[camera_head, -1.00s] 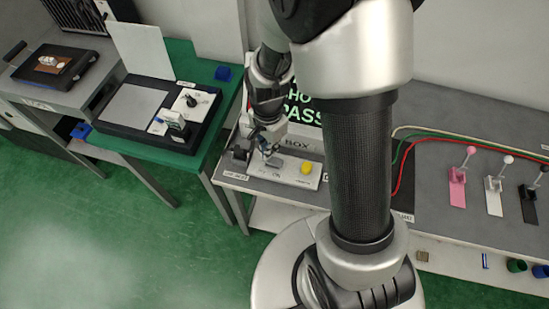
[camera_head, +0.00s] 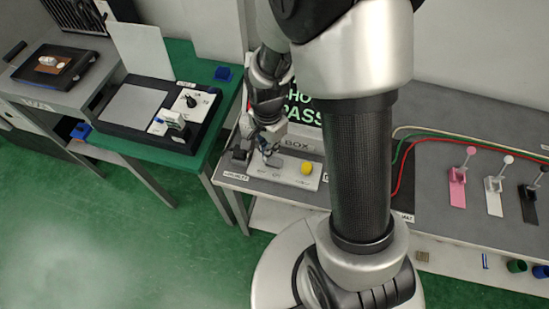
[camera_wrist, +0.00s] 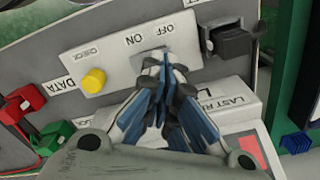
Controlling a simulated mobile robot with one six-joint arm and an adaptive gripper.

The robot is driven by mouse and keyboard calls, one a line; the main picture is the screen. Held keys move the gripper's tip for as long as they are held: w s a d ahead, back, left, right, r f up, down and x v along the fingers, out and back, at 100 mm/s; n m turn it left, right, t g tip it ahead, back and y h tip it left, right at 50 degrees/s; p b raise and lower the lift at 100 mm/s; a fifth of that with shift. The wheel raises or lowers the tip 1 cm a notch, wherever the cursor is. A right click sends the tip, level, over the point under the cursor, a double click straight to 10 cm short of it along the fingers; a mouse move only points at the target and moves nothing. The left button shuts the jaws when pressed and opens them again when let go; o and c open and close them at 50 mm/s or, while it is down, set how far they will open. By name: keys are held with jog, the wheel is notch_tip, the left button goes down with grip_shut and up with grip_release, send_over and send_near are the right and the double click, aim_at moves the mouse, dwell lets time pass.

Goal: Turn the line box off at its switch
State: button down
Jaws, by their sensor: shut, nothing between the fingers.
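The line box is a pale panel (camera_wrist: 115,62) marked ON, OFF and CHECK in the wrist view. In the head view its panel (camera_head: 297,176) lies on the grey bench, with a yellow button (camera_head: 307,168) at its right. The button (camera_wrist: 94,81) is clear of my gripper in the wrist view. My gripper (camera_wrist: 155,62) is shut and empty, with its fingertips at the switch place beside the ON and OFF labels. The fingers largely hide the switch, so I cannot tell its position or whether they touch it. The head view shows my gripper (camera_head: 268,150) over the panel's left part.
A black fixture (camera_wrist: 232,42) stands close beside the panel. Red (camera_wrist: 20,103) and green (camera_wrist: 50,138) connectors sit past the button end. In the head view, pink (camera_head: 458,188), white (camera_head: 493,196) and black (camera_head: 528,205) levers stand farther right on the bench.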

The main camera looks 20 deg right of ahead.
jog(key=shift+f+b, duration=1.2)
jog(key=shift+f, duration=0.35)
dwell(0.5)
notch_tip(320, 180, up, 7)
jog(key=p, duration=0.6)
dwell(0.4)
dwell(0.4)
notch_tip(320, 180, up, 15)
jog(key=n+t, duration=0.2)
jog(key=n, duration=0.4)
send_over(270, 159)
jog(key=s, duration=0.5)
jog(key=s+r+n+t, duration=0.2)
jog(key=s+r+n, duration=0.5)
jog(key=s, duration=0.3)
jog(key=shift+r+t, duration=0.3)
jog(key=shift+r, duration=0.55)
